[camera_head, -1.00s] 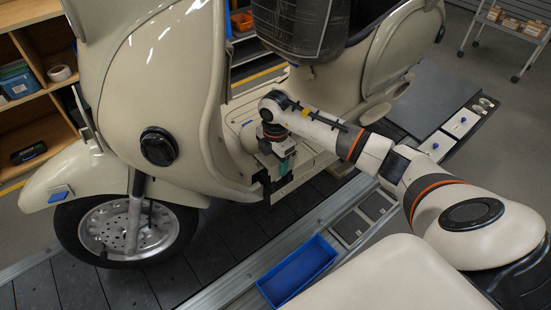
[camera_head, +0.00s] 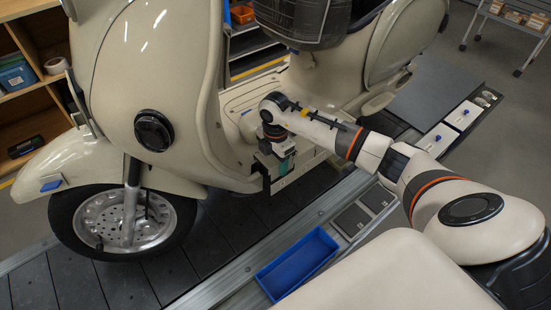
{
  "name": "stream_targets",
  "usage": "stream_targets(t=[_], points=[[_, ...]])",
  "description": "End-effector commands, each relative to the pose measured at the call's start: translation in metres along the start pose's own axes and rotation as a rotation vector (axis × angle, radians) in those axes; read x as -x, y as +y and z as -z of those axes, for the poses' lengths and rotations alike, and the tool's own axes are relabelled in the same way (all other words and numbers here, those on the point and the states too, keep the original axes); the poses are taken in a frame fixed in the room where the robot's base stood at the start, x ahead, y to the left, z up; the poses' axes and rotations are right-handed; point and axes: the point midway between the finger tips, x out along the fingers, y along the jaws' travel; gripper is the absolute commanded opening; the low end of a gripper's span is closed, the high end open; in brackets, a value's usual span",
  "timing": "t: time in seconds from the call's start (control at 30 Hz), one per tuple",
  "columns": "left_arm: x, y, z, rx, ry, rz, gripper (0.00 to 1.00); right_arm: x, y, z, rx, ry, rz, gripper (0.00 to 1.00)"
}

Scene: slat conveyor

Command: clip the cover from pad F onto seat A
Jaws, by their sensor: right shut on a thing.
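My right gripper (camera_head: 280,168) points down beside the cream scooter's floorboard (camera_head: 300,150), on the side nearer to me. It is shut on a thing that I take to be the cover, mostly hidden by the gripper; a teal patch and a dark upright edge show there. I cannot tell whether it touches the scooter. Seat A cannot be made out with certainty. Two grey pads (camera_head: 352,220) on the conveyor's edge look bare. Two white pieces with blue knobs (camera_head: 460,115) sit further along that edge. No pad letters are legible. My left gripper is not in view.
The scooter's front wheel (camera_head: 125,219) stands on the dark slats. A blue bin (camera_head: 297,265) lies at the near rail. A wooden shelf (camera_head: 40,125) stands at the left and a wheeled rack (camera_head: 510,25) at the far right.

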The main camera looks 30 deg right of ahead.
Motion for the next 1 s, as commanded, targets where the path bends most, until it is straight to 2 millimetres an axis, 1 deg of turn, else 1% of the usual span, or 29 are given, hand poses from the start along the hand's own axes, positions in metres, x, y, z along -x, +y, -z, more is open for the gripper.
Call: stream_targets(t=[1.0], points=[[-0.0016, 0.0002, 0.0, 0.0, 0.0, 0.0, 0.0, -0.0063, 0.0, 0.0002, 0.0, 0.0, 0.0, 0.36]])
